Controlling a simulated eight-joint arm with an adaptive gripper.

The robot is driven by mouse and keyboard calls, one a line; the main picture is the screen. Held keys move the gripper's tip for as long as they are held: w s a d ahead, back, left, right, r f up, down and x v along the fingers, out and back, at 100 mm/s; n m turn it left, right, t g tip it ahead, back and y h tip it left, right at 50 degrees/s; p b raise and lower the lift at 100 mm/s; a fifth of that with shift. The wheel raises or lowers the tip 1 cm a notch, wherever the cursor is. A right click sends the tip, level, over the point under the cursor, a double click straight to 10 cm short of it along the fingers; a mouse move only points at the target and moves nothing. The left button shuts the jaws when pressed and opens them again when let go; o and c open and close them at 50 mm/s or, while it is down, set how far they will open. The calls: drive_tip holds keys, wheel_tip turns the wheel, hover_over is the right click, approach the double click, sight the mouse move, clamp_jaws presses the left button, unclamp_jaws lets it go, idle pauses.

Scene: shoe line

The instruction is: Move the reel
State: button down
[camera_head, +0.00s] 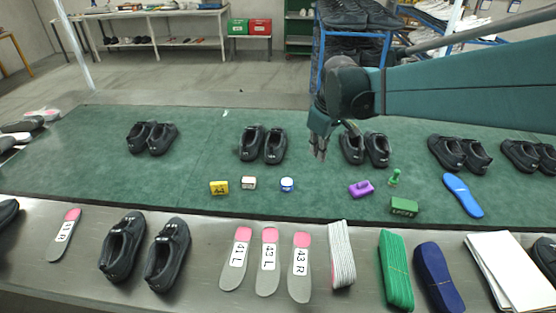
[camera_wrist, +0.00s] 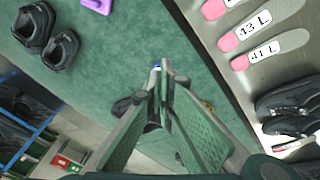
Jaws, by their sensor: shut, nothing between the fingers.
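A small round blue and white piece, apparently the reel (camera_head: 287,184), sits on the green mat near its front edge. My gripper (camera_head: 320,153) is above the mat, behind and to the right of the reel in the head view, and apart from it. Its fingers point down. In the wrist view my gripper (camera_wrist: 166,72) is shut and empty. A bit of blue and white shows just past the fingertips there, likely the reel (camera_wrist: 157,68), mostly hidden by the fingers.
A yellow tag (camera_head: 219,187) and a small white block (camera_head: 248,183) sit left of the reel. A purple piece (camera_head: 361,189), a green stamp-like piece (camera_head: 394,177) and a green box (camera_head: 404,206) are to its right. Black shoe pairs (camera_head: 263,144) stand behind.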

drive_tip(key=w+a+f+n+g+p, duration=0.15)
drive_tip(key=w+a+f+n, duration=0.25)
drive_tip(key=w+a+f, duration=0.55)
drive_tip(key=n+g, duration=0.2)
drive_tip(key=n, duration=0.2)
approach(274, 186)
drive_tip(key=a+r, duration=0.4)
drive_tip(key=a, duration=0.1)
drive_tip(key=shift+s+f+h+p, duration=0.2)
drive_tip(key=shift+s+h+p, duration=0.1)
drive_tip(key=shift+h+p, duration=0.1)
drive_tip(key=shift+f, duration=0.15)
wheel_tip(274, 186, down, 9)
drive_tip(key=shift+f+b, duration=0.1)
drive_tip(key=shift+b, duration=0.8)
drive_tip(key=shift+d+f+b, duration=0.15)
drive_tip(key=shift+d+b, duration=0.05)
drive_tip(key=shift+d, duration=0.6)
drive_tip(key=shift+d+f+b, duration=0.15)
drive_tip(key=shift+d, duration=0.65)
drive_tip(key=shift+d+r, duration=0.1)
drive_tip(key=shift+d, duration=0.35)
